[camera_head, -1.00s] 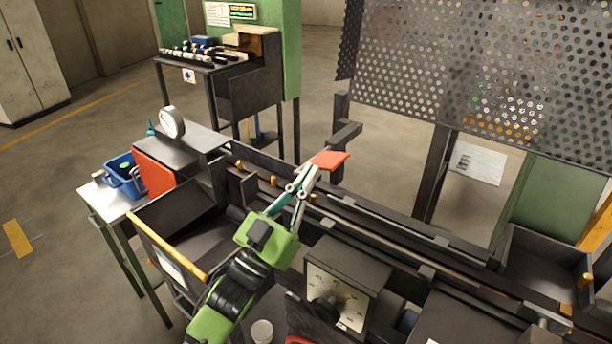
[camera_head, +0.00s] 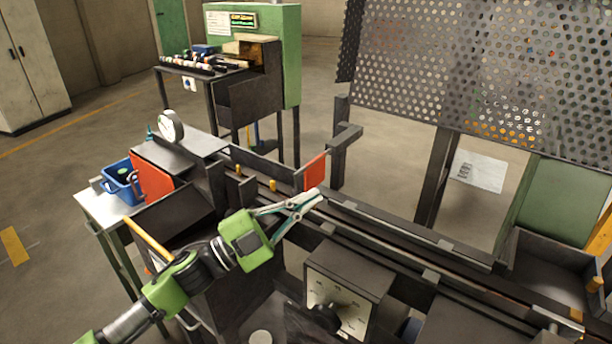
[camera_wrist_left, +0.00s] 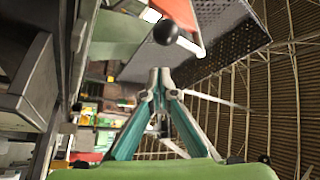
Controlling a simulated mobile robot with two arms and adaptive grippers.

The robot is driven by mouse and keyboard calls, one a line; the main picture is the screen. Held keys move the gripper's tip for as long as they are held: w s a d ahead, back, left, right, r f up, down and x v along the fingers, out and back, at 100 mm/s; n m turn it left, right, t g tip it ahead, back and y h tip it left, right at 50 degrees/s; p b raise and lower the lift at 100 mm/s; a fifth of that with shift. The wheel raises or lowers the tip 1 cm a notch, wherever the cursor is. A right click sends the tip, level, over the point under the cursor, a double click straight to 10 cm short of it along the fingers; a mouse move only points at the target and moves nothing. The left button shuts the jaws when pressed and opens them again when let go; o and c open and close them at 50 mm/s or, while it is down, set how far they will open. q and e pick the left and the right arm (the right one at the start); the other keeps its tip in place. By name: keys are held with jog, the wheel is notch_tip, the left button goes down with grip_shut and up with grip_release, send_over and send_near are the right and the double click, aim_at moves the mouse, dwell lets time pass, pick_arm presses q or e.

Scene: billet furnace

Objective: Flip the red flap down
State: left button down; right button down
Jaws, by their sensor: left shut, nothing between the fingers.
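The red flap (camera_head: 315,172) is a small flat plate at the far rail of the dark channel, beside a dark upright post. It now stands on edge, with its broad face turned towards the left front. My left gripper (camera_head: 318,195) is shut and empty, with its fingertips just in front of and below the flap in the picture. I cannot tell whether they touch it. In the left wrist view the closed fingertips (camera_wrist_left: 160,75) point up the picture, and a red surface (camera_wrist_left: 180,12) shows beyond them behind a black ball knob (camera_wrist_left: 166,32). My right gripper is out of view.
The long dark channel (camera_head: 385,222) runs to a bin at the right. A box with a dial (camera_head: 335,298) stands in front. A perforated screen (camera_head: 480,70) hangs at the back right. An orange-red panel (camera_head: 153,180) and a blue basket (camera_head: 122,178) are at the left.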

pick_arm(q)
jog(key=a+f+m+g+y+p, duration=0.1)
jog(key=m, duration=0.2)
jog(key=w+a+f+m+g+y+p, duration=0.1)
jog(key=m, duration=0.2)
jog(key=w+a+f+m+g+y+p, duration=0.1)
jog(key=m, duration=0.2)
jog(key=shift+p, duration=0.35)
jog(key=shift+w, duration=0.1)
dwell(0.6)
